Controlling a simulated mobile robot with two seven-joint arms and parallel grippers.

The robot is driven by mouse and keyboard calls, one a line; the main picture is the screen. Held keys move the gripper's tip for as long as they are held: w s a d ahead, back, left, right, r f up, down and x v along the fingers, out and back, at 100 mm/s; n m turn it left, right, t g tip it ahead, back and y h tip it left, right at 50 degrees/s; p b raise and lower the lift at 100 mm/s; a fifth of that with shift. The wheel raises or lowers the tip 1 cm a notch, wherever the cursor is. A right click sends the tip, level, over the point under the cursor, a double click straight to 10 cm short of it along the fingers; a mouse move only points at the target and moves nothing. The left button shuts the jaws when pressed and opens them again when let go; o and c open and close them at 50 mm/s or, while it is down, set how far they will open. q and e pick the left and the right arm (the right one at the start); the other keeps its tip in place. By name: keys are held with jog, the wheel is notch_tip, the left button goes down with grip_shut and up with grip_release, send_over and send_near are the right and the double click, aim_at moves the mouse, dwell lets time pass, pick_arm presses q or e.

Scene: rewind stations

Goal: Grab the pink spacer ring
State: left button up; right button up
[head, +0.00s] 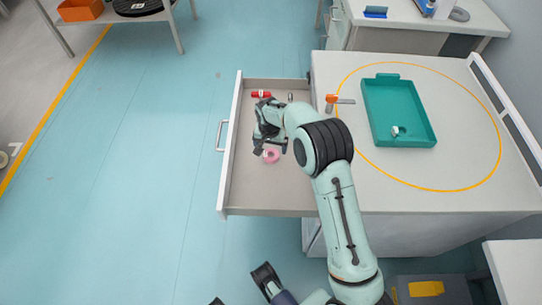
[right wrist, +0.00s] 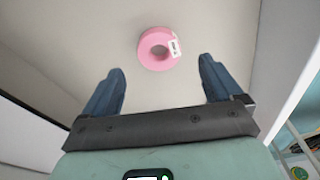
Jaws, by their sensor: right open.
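The pink spacer ring (head: 272,158) lies flat on the floor of the open drawer (head: 262,197). In the right wrist view the ring (right wrist: 147,49) shows a hole in its middle and a white tag on its right side. My right gripper (head: 268,147) is over the drawer, close to the ring in the head view. In the right wrist view its two blue fingers (right wrist: 161,70) are spread wide with nothing between them, and the ring appears beyond the fingertips, between their lines.
A red item (head: 260,94) and a small metal piece (head: 290,97) lie at the drawer's far end. An orange-headed tool (head: 332,99) and a teal tray (head: 398,143) are on the counter. The drawer walls surround the ring; its near end is bare.

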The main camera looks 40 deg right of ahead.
aim_at(271, 157)
notch_tip(271, 157, down, 4)
jog(key=shift+d+f+b, duration=0.1)
jog(key=shift+d+b, duration=0.05)
jog(key=shift+b, duration=0.35)
jog(key=shift+w+f, duration=0.1)
jog(key=shift+f, duration=0.25)
pick_arm(q)
jog(key=shift+w+a+f+t, duration=0.15)
jog(key=shift+w+a+f, duration=0.1)
jog(key=shift+w+f, duration=0.15)
jog(key=shift+w+a+f+t, duration=0.2)
jog(key=shift+w+f, duration=0.1)
jog(key=shift+w, duration=0.2)
pick_arm(e)
jog(key=c, duration=1.1)
jog(key=shift+r, duration=0.1)
jog(key=shift+c, duration=0.2)
